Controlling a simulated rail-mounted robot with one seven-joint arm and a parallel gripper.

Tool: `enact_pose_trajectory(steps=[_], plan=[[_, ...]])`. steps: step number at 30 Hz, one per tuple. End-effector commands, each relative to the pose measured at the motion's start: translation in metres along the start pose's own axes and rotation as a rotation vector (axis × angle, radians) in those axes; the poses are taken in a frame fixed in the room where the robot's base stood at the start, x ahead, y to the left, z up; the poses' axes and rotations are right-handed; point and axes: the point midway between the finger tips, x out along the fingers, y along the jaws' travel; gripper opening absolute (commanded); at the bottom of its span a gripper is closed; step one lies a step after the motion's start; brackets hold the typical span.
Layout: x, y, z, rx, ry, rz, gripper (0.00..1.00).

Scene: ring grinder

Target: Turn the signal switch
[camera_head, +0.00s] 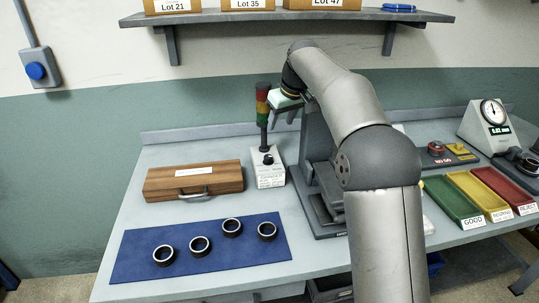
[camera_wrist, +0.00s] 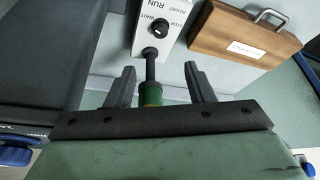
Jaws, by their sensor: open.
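The signal switch is a black round knob (camera_wrist: 160,27) on a white box (camera_wrist: 142,44) lettered RUN, WAIT, STOP and ADJUST in the wrist view. A small white mark shows on the knob; its exact setting is hard to tell. In the head view the box (camera_head: 270,178) stands on the bench, with the knob (camera_head: 268,159) on it and a red, yellow and green signal light (camera_head: 263,103) on a black post. My gripper (camera_head: 284,117) is beside the light, above the box. In the wrist view its fingers (camera_wrist: 159,68) are apart and empty, with the post between them in the picture.
A wooden case (camera_head: 194,180) is left of the box. A blue mat (camera_head: 135,247) with several dark rings lies in front. The grey machine (camera_head: 314,141) stands close on the right. A shelf (camera_head: 285,15) runs above. Coloured trays (camera_head: 453,203) are at the right.

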Motion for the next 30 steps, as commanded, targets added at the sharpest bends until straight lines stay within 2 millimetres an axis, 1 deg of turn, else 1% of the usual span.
enact_pose_trajectory(steps=[5, 15, 21, 25, 30], plan=[[0.029, -0.001, 0.001, 0.000, -0.004, -0.002, 0.49], [0.103, 0.000, 0.001, 0.001, -0.004, -0.001, 0.49], [0.141, -0.001, 0.001, 0.000, -0.003, -0.001, 0.49], [0.157, -0.001, 0.000, 0.001, -0.001, 0.000, 0.49], [0.166, 0.000, 0.000, 0.001, 0.000, 0.001, 0.49]])
